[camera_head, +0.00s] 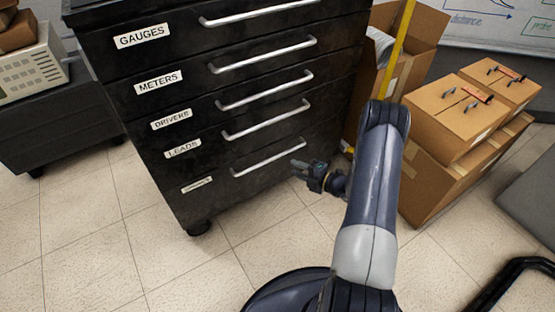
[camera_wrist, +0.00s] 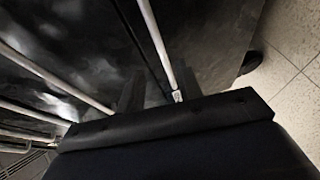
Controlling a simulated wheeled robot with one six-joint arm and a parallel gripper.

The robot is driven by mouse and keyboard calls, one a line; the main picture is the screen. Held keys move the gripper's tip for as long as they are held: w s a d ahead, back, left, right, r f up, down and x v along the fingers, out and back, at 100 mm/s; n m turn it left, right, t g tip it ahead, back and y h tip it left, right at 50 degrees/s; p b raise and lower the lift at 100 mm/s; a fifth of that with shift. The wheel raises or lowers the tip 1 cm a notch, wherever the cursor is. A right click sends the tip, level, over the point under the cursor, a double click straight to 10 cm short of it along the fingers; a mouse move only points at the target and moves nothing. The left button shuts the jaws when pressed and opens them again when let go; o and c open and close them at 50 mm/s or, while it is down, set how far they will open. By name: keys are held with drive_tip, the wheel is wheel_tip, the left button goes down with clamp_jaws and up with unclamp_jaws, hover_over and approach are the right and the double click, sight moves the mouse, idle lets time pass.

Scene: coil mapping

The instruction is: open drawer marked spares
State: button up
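A black drawer cabinet (camera_head: 245,95) stands left of my arm, with drawers labelled GAUGES, METERS, DRIVERS and LEADS from the top. The bottom drawer's label (camera_head: 197,184) is too small to read; no other label in view reads spares. Its silver bar handle (camera_head: 268,158) runs across its front, and the drawer looks shut. My gripper (camera_head: 297,169) is just below and right of that handle's right end. In the wrist view, the dark fingers of my gripper (camera_wrist: 157,88) are apart, with a silver handle (camera_wrist: 156,42) between them in the picture. Contact cannot be told.
Cardboard boxes (camera_head: 450,115) with tools on top stand right of my arm. A taller open box (camera_head: 414,35) stands beside the cabinet's right side. A grey bench (camera_head: 60,125) with a beige device is at left. Tiled floor (camera_head: 110,245) is clear before the cabinet.

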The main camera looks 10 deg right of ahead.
drive_tip(key=b+x, duration=0.2)
drive_tip(key=x, duration=0.7)
drive_tip(key=shift+c, duration=0.2)
clamp_jaws()
